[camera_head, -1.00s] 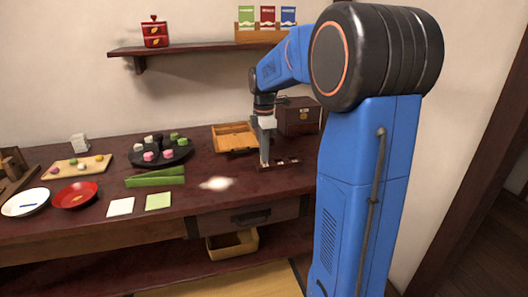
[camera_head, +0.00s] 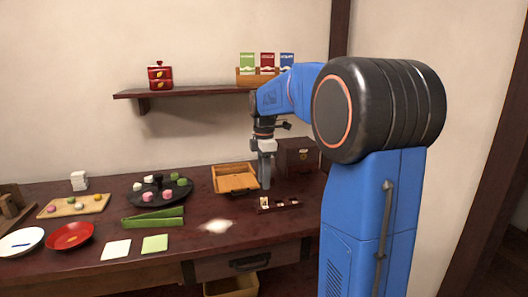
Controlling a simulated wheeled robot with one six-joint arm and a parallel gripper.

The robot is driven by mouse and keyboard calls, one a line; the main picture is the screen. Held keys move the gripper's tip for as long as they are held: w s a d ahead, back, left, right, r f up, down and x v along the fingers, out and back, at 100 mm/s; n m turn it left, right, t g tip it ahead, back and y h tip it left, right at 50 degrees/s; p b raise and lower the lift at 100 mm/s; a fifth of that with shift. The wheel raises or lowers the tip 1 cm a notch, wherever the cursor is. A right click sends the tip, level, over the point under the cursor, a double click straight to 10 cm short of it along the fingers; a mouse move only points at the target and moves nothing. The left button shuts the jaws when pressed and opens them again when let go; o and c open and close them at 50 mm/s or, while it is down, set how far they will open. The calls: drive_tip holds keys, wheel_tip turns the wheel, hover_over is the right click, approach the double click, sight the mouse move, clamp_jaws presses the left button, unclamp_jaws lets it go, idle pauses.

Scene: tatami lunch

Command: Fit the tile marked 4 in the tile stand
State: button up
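The tile stand (camera_head: 272,209) is a small dark wooden rack near the front right of the table. A pale upright piece, likely a tile (camera_head: 265,202), is at its left end, and smaller pale patches show along the rest of it. Any marks are too small to read, so I cannot tell which is the 4. My gripper (camera_head: 265,187) points down just behind the stand's left part, apart from the pale piece. Its fingers look like one narrow grey strip, so their opening is not clear. I see nothing held between them.
A wooden tray (camera_head: 235,191) lies just left of my gripper, and a dark chest (camera_head: 297,156) stands behind it to the right.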

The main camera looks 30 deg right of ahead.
wheel_tip(320, 180, up, 11)
idle(0.4)
